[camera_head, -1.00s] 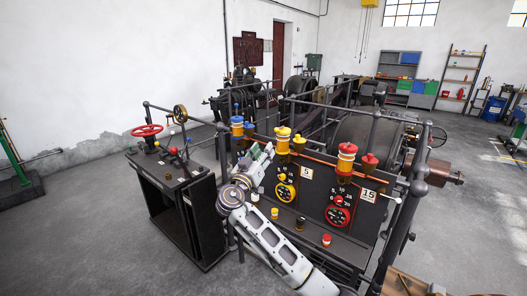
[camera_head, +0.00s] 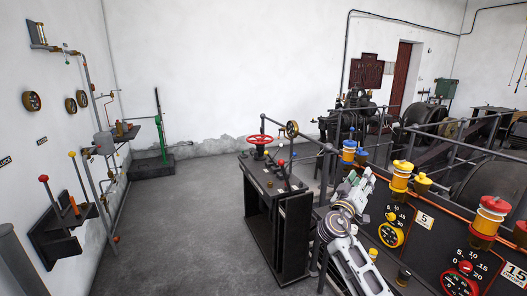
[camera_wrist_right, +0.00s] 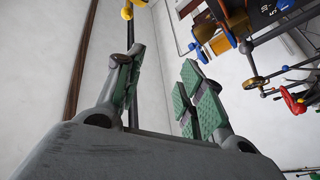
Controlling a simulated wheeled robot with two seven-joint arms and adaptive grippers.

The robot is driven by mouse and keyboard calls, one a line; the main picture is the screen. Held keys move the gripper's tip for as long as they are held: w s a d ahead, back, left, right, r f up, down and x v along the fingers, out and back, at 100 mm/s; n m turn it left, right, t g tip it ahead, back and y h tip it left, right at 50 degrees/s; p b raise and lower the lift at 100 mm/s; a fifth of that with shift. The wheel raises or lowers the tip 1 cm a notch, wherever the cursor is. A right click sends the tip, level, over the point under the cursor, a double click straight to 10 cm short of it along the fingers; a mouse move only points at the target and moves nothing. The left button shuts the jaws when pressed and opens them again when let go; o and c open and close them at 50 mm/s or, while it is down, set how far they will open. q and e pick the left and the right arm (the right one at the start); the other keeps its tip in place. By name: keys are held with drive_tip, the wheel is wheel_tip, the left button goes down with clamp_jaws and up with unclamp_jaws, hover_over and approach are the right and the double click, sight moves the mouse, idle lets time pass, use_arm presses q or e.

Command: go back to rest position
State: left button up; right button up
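My right gripper (camera_head: 358,184) shows in the head view in front of the left end of the black control panel (camera_head: 412,262), left of its yellow dial (camera_head: 391,234). It points up, leaning slightly right. In the right wrist view the gripper (camera_wrist_right: 165,82) has its green-padded fingers well apart, with only white wall and part of a dark post between them. It holds nothing. My left gripper is not in either view.
A black cabinet with a red handwheel (camera_head: 260,140) stands left of the arm. Yellow (camera_head: 401,175) and red-topped (camera_head: 489,217) posts rise from the panel. Levers (camera_head: 44,179) and gauges line the left wall. Grey floor (camera_head: 190,230) between wall and cabinet is clear.

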drive_tip(key=w+a+f+n+y, duration=0.2)
drive_tip(key=w+f+n+y, duration=0.15)
drive_tip(key=f, duration=0.55)
drive_tip(key=w+a+f+n+y, duration=0.1)
drive_tip(key=w+f+n+y, duration=0.25)
drive_tip(key=f, duration=0.45)
drive_tip(key=w+a+f+n+y, duration=0.2)
drive_tip(key=w+f+y, duration=0.15)
drive_tip(key=f, duration=0.55)
drive_tip(key=s+f+g+y, duration=0.15)
drive_tip(key=s+f, duration=0.25)
drive_tip(key=f, duration=0.5)
drive_tip(key=s+d+f+m+g, duration=0.1)
drive_tip(key=s+f+g, duration=0.15)
drive_tip(key=f, duration=0.75)
drive_tip(key=s+f+g+y, duration=0.1)
drive_tip(key=s+f, duration=0.3)
drive_tip(key=f, duration=0.5)
drive_tip(key=s+d+f+m+g, duration=0.25)
drive_tip(key=s+f+g, duration=0.25)
drive_tip(key=s+f, duration=2)
drive_tip(key=s+a+f+g, duration=0.1)
drive_tip(key=s+f, duration=0.3)
drive_tip(key=s, duration=1.4)
drive_tip(key=s+a+f+m+g, duration=0.1)
drive_tip(key=s+f+g, duration=0.2)
drive_tip(key=s, duration=1.6)
drive_tip(key=shift+s+a+f+g, duration=0.15)
drive_tip(key=shift+s+f+g, duration=0.2)
drive_tip(key=shift+f, duration=0.55)
